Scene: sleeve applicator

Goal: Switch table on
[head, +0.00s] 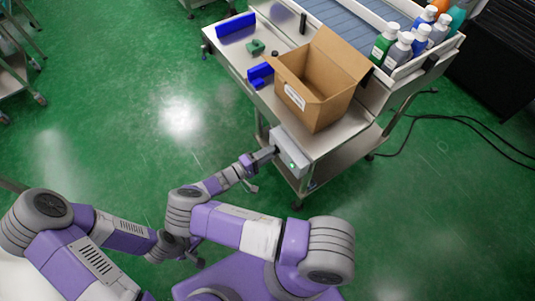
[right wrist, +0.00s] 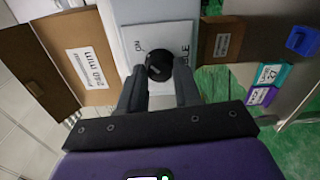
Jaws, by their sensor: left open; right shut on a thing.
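The table switch is a round black knob (right wrist: 159,66) on a white panel (right wrist: 158,38) lettered "ON", with a second word partly readable as "TABLE". In the head view the panel is the face of a light grey box (head: 291,150) at the table's near corner, with a small green light. My right gripper (head: 270,153) reaches this box; in the right wrist view its fingers (right wrist: 159,82) are shut on the knob, one on each side. The knob's exact setting is hard to read. My left gripper (head: 197,262) is low at the bottom, small and partly hidden by my arms.
An open cardboard box (head: 313,112) stands on the metal table (head: 236,55) just behind the switch box. Blue parts (head: 236,25) and a small green part (head: 255,47) lie to its left. Several bottles (head: 384,42) stand at the conveyor (head: 345,22).

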